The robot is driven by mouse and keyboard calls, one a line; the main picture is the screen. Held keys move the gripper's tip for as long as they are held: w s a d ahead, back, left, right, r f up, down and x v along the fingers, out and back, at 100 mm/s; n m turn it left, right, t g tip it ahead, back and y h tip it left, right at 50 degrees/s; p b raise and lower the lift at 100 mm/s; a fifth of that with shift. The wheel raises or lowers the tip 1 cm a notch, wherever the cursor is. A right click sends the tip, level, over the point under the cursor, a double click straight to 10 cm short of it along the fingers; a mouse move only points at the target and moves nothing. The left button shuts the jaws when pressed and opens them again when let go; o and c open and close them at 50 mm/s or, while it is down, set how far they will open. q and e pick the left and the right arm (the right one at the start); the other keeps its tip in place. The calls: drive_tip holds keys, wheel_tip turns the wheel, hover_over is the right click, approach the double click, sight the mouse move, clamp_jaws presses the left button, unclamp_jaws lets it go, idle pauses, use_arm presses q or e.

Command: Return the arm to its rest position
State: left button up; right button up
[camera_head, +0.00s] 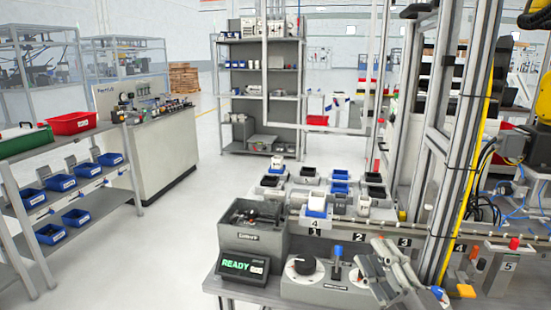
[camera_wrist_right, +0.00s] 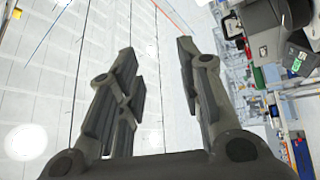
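My right gripper (camera_head: 382,262) shows at the lower right in the head view, grey, in front of the workbench's control panel. In the right wrist view its two fingers (camera_wrist_right: 156,55) stand apart with nothing between them. Pale floor fills most of the space behind the fingers there. My left gripper and left arm are not in the head view.
Metal uprights (camera_head: 440,150) rise close on the right. Open floor (camera_head: 150,250) lies left of the bench.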

drive_tip(key=s+d+f+m+g+h, duration=0.3)
drive_tip(key=f+m+h, duration=0.15)
drive_tip(key=f, duration=0.45)
drive_tip(key=s+d+f+m+g+h, duration=0.2)
drive_tip(key=s+f+m+g+h, duration=0.15)
drive_tip(key=f+m, duration=0.4)
drive_tip(key=s+a+f+m+g+y, duration=0.2)
drive_tip(key=s+a+f+m+g, duration=0.15)
drive_tip(key=s+f+g, duration=1.1)
drive_tip(key=s+f+t, duration=0.1)
drive_tip(key=s+f, duration=0.2)
drive_tip(key=f, duration=1)
drive_tip(key=s+f+t, duration=0.2)
drive_tip(key=s+f, duration=0.1)
drive_tip(key=f, duration=1.1)
drive_tip(key=s+d+f+g+p, duration=0.1)
drive_tip(key=s+d+f, duration=0.2)
drive_tip(key=s+f, duration=1.3)
drive_tip(key=shift+s+n+g, duration=0.3)
drive_tip(key=shift+s+n, duration=0.05)
drive_tip(key=shift+s, duration=0.1)
